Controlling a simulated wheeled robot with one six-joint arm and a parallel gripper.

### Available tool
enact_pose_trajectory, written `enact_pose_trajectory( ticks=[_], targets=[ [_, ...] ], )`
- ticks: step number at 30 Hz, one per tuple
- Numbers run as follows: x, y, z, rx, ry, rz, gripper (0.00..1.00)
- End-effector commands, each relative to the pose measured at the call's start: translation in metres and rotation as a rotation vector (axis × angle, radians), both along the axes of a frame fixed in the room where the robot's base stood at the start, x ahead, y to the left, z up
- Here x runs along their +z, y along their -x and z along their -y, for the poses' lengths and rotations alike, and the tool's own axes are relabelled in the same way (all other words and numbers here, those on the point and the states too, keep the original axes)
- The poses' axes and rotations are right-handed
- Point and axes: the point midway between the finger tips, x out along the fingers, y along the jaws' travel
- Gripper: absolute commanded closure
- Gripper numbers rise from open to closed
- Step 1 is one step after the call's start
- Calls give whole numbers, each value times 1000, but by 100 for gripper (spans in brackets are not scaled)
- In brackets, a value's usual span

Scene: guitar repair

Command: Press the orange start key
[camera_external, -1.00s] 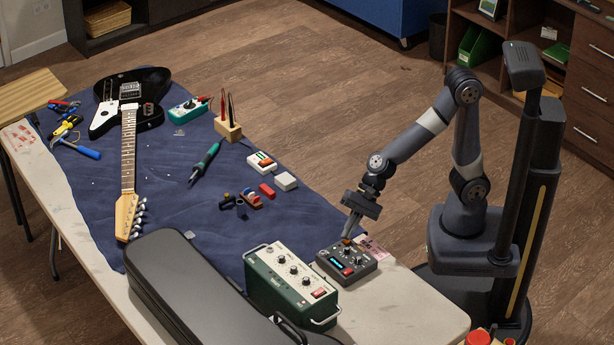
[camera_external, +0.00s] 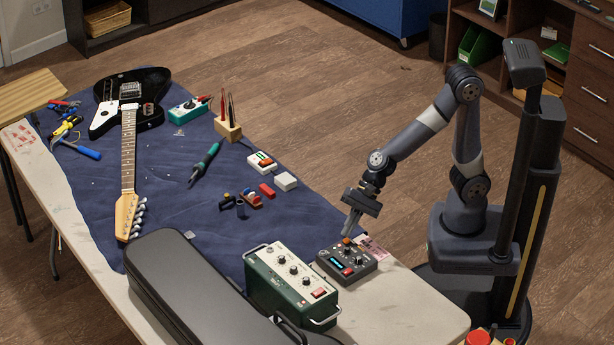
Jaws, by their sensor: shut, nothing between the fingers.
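A dark grey control box (camera_external: 364,274) with a small lit blue display, a red button and several knobs stands near the table's front right. An orange key (camera_external: 347,241) shows at its far edge. My gripper (camera_external: 345,234) is shut and empty, pointing down just above the orange key. A small gap seems to lie between the fingertips and the key, though the view is too small to be sure of it.
A green amplifier-like box (camera_external: 290,285) with a handle stands close left of the control box. A black case (camera_external: 180,275) lies further left. A guitar (camera_external: 128,140) and tools lie on the blue cloth (camera_external: 300,220). The table's right corner (camera_external: 425,310) is clear.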

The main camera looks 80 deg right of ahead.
Motion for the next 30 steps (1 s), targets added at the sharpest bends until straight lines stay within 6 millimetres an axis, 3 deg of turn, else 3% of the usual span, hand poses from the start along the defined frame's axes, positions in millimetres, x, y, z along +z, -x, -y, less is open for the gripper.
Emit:
enact_pose_trajectory(
  ticks=[5, 21, 30],
  targets=[
    [6, 0, 0, 0, 0, 0, 100],
    [59, 0, 0, 1, 0, 1, 100],
    [60, 0, 0, 0, 0, 0, 100]
  ],
)
